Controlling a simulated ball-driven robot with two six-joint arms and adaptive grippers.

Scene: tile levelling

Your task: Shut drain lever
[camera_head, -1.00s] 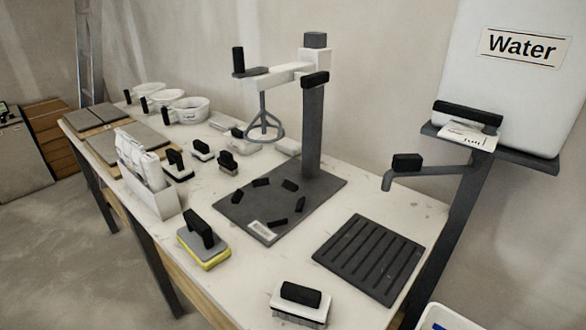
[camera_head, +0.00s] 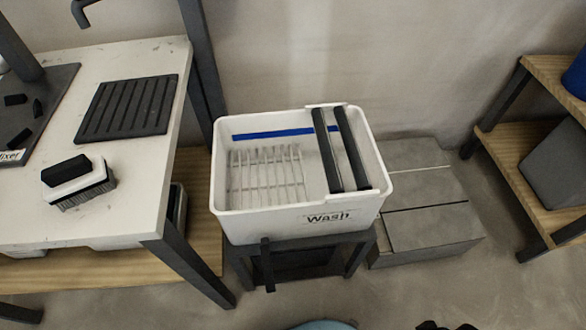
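A white wash tub (camera_head: 300,222) labelled "Wash" stands on a dark stand right of the workbench. A thin black upright lever (camera_head: 266,264) hangs at the front of the tub, left of the label, and looks like the drain lever. Its lower end points down; I cannot tell whether the drain is open or shut. The tub holds a pale ribbed rack and two dark rollers or bars across its right part. A small dark piece at the bottom edge may be part of my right gripper, but its fingers do not show. My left gripper is not in view.
The white-topped bench (camera_head: 135,60) at left carries a black ribbed mat (camera_head: 126,105) and a black-handled brush (camera_head: 76,182). Grey blocks (camera_head: 425,225) lie right of the tub. A wooden shelf (camera_head: 515,147) stands at far right.

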